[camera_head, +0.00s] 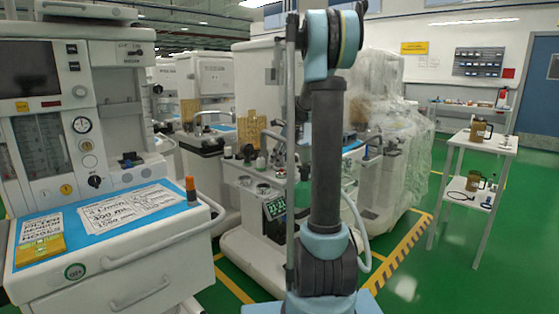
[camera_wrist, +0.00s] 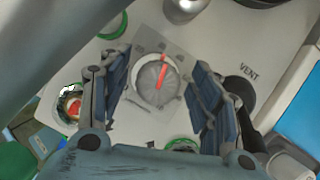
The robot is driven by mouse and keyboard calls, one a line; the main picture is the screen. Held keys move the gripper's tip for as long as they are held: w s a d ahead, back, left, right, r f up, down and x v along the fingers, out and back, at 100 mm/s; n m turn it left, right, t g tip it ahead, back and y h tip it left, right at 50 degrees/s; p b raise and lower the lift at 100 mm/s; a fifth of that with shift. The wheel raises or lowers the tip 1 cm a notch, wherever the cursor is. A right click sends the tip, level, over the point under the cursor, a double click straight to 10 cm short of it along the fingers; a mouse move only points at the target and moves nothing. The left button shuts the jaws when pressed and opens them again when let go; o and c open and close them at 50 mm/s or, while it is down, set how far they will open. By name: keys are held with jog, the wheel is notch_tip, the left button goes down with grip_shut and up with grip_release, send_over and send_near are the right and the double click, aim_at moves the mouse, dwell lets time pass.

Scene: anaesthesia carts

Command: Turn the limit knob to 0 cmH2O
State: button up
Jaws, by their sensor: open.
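The limit knob is the round grey knob (camera_wrist: 154,82) with a red pointer line, in the middle of the wrist view. It sits on a grey square plate with faint marks around it, too blurred to read. The red line points up and slightly right in that view. My gripper (camera_wrist: 158,98) is open, with one dark ridged finger on each side of the knob. Neither finger clearly touches it. I cannot tell how far the fingertips are above the panel. In the head view my arm stands in front of the carts, and the gripper and knob cannot be made out.
The word VENT (camera_wrist: 249,72) is printed on the panel right of the knob, near a dark round part (camera_wrist: 240,93). Green-rimmed round parts lie around the knob. In the head view, an anaesthesia cart (camera_head: 110,262) stands left and a white side table (camera_head: 487,143) right.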

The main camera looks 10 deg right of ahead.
jog(key=shift+f, duration=0.1)
jog(key=c, duration=1.1)
jog(key=shift+w, duration=0.1)
